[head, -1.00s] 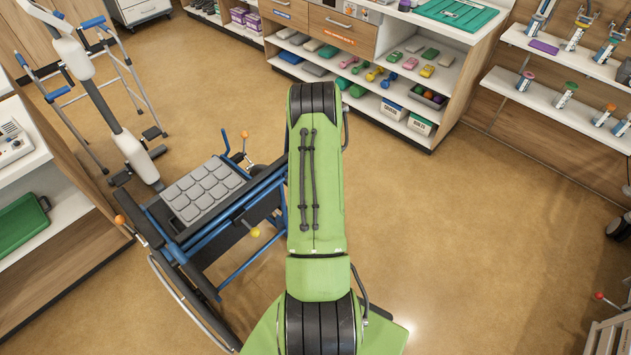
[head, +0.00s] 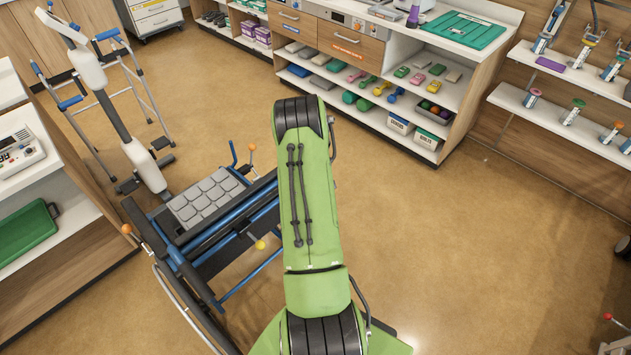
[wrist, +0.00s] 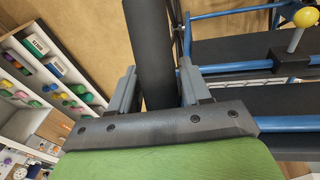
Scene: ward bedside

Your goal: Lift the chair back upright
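A wheelchair with a blue frame (head: 228,236) stands at the lower left in the head view. It has a grey padded cushion (head: 206,197) and a yellow knob (head: 260,245); the knob also shows in the wrist view (wrist: 305,17). Black panels lie low and near flat between the blue bars. My gripper (wrist: 160,92) has a black bar (wrist: 150,40) between its two fingers, seen in the wrist view. Whether both fingers press on the bar is unclear. In the head view my green arm hides the gripper and the chair's right part.
A walker frame (head: 112,88) and a white-padded stand (head: 143,163) are beyond the chair. A side cabinet (head: 80,235) is close on its left. A shelf unit (head: 480,100) stands at the back.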

